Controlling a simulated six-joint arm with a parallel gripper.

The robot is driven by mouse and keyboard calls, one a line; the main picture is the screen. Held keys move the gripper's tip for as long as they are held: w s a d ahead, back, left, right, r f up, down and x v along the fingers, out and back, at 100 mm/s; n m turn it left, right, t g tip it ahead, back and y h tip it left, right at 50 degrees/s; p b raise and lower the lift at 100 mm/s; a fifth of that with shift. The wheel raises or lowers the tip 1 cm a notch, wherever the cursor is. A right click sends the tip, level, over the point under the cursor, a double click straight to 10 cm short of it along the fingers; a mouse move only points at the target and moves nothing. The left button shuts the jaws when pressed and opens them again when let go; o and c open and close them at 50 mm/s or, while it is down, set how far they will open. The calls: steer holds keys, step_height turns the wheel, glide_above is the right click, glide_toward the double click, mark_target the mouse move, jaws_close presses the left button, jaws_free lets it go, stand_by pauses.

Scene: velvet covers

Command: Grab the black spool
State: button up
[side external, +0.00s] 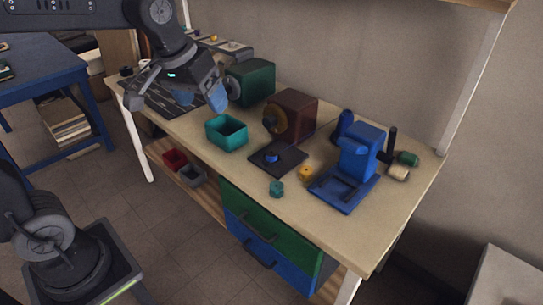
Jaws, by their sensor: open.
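A small black round object (126,71), which looks like the black spool, sits at the far left end of the workbench. It is small in this view, so its shape is not fully clear. My gripper (182,95) is open and hangs over the left part of the bench, to the right of that object and apart from it. I see nothing held between the fingers. A slim black upright cylinder (391,142) also stands at the right, by the blue machine (360,155); I cannot tell whether it is a spool or a post.
Below my gripper lies a dark slotted tray (165,106). To its right stand a teal bin (227,134), a green machine (255,82) and a brown machine (296,112). Green (408,158), cream (398,173), teal (276,188) and yellow (306,172) small pieces sit further right.

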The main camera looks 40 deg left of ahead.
steer(key=w+a+f+n+g, duration=0.2)
steer(key=w+f+n, duration=0.15)
steer(key=w, duration=1.05)
steer(key=n+g, duration=0.2)
steer(key=n, duration=0.2)
glide_above(272, 152)
steer(key=f, duration=2.2)
steer(key=shift+s+d, duration=0.25)
steer(key=shift+w+a+f, duration=0.1)
steer(key=shift+a+f, duration=0.05)
steer(key=shift+f, duration=1.25)
steer(key=shift+w+a+f, duration=0.1)
steer(key=shift+f, duration=1.25)
steer(key=c, duration=1)
steer(key=shift+r, duration=0.15)
